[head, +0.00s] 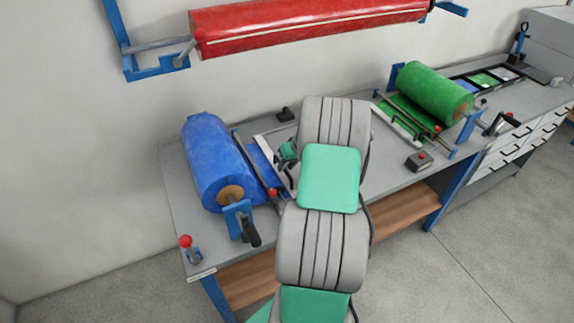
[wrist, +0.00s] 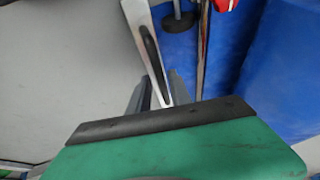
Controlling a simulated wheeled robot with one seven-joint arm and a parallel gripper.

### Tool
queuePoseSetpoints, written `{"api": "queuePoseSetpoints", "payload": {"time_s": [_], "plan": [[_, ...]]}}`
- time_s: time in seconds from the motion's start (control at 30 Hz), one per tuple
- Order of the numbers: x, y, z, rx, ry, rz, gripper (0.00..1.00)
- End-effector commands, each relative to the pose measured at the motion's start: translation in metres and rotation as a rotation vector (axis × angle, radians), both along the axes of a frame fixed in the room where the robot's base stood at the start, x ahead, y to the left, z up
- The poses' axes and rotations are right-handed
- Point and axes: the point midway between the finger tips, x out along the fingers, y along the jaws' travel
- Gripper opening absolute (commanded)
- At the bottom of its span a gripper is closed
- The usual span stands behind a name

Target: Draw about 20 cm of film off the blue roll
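The blue roll (head: 217,160) lies on its stand at the left end of the bench; its side fills the right of the wrist view (wrist: 285,85). A flat piece of blue film (head: 260,158) shows to the right of the roll, beyond a thin metal bar (head: 252,160). In the wrist view blue film (wrist: 180,45) lies between a pale metal strip (wrist: 135,20) and the bar. My gripper (wrist: 160,92) is just above the strip, its dark fingers apart on either side of it. No film shows between them. In the head view my arm hides most of the gripper.
A red-knobbed lever (head: 186,243) stands at the bench's front left corner. A green roll (head: 435,92) with its own film and bars is to the right, with a button box (head: 419,161) before it. A red roll (head: 305,25) hangs on the wall above.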

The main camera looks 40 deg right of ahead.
Motion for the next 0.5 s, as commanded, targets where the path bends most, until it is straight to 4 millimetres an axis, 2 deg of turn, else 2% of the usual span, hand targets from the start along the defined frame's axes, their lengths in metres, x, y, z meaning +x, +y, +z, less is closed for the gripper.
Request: {"api": "queuePoseSetpoints", "payload": {"time_s": [0.03, 0.27, 0.5], "plan": [[0.0, 0.0, 0.0001, 0.0, 0.0, 0.0, 0.2], [-0.0002, -0.0001, 0.0002, 0.0, 0.0, -0.001, 0.01], [-0.0004, -0.0001, 0.0002, 0.001, 0.001, -0.001, 0.0]]}}
